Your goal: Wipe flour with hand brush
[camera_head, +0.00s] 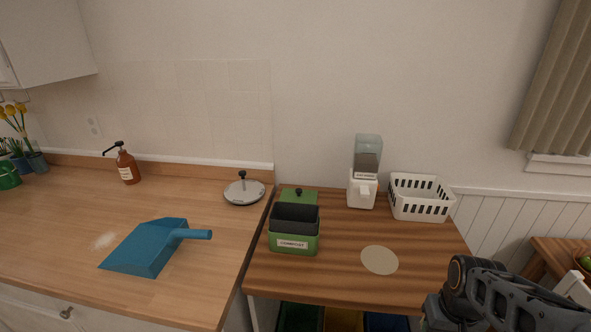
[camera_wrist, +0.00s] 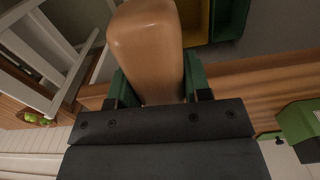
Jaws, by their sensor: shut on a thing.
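White flour (camera_head: 104,240) lies as a small pale smear on the left wooden counter. A blue dustpan (camera_head: 145,252) lies just right of it, its handle pointing right. In the wrist view my gripper (camera_wrist: 158,88) is shut on a smooth tan wooden handle (camera_wrist: 146,45), apparently that of the hand brush. Green fingers press its two sides. No bristles show in either view. In the head view my arm is at the lower right, beside the right wooden table and far from the flour; the held brush cannot be made out there.
A green compost bin (camera_head: 293,240), a dispenser (camera_head: 363,185), a white basket (camera_head: 420,198) and a round pale disc (camera_head: 379,260) stand on the right table (camera_head: 340,285). A pot lid (camera_head: 244,190) and soap bottle (camera_head: 127,166) are at the left counter's back.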

